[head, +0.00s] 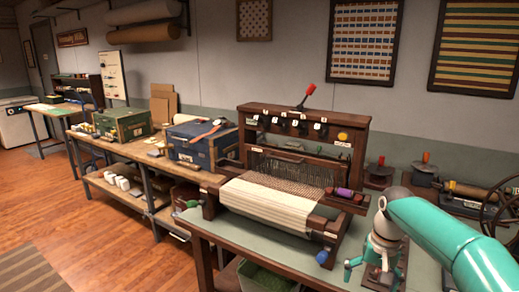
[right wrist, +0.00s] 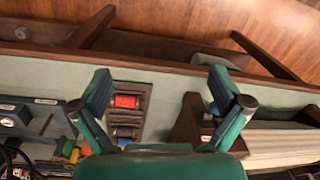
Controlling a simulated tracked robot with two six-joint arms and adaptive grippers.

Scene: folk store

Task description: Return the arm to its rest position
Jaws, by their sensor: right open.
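My right arm (head: 440,235) is teal and comes in from the lower right in the head view. My right gripper (head: 366,271) hangs at its end, over the right part of the green table, just right of the loom. In the right wrist view its two teal fingers (right wrist: 160,85) are spread wide with nothing held between them. Beyond them lies a small dark wooden panel with a red part (right wrist: 127,101). My left gripper is in neither view.
A wooden table loom (head: 270,195) with cream cloth stands left of the gripper. A blue knob (head: 322,257) sticks out at its front corner. A spoked wheel (head: 502,208) and spindles stand at the right. A blue box (head: 200,147) and green box (head: 122,125) stand on the left bench.

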